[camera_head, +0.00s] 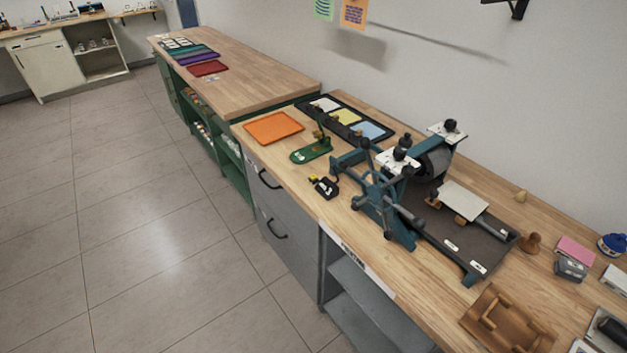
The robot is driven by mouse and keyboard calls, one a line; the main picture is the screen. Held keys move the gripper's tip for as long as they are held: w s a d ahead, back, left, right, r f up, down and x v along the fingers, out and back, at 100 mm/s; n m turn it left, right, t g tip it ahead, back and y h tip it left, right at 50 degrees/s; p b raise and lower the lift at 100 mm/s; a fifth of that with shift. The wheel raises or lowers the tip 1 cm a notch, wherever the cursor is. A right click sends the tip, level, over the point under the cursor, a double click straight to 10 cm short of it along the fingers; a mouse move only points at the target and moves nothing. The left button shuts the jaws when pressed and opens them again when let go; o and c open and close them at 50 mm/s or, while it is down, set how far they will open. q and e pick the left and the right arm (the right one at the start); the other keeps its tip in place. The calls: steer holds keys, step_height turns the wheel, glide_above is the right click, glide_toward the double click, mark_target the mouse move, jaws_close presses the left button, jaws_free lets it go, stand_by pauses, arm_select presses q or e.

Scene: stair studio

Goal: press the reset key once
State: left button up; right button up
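I cannot pick out a key marked as reset at this size. A small black device (325,188) with a yellow part on its upper left lies near the front edge of the bench, left of the press. A green-based tool (312,152) with a thin upright lever and a small white part stands just behind it. Neither of my grippers is in view, and nothing touches these things.
A teal press (373,190) with a spoked wheel, roller (437,160) and dark bed (452,238) fills the bench's middle. An orange tray (273,128) lies left, a wooden rack (508,322) front right. Pads and small items crowd the right end. Tiled floor (150,230) is clear.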

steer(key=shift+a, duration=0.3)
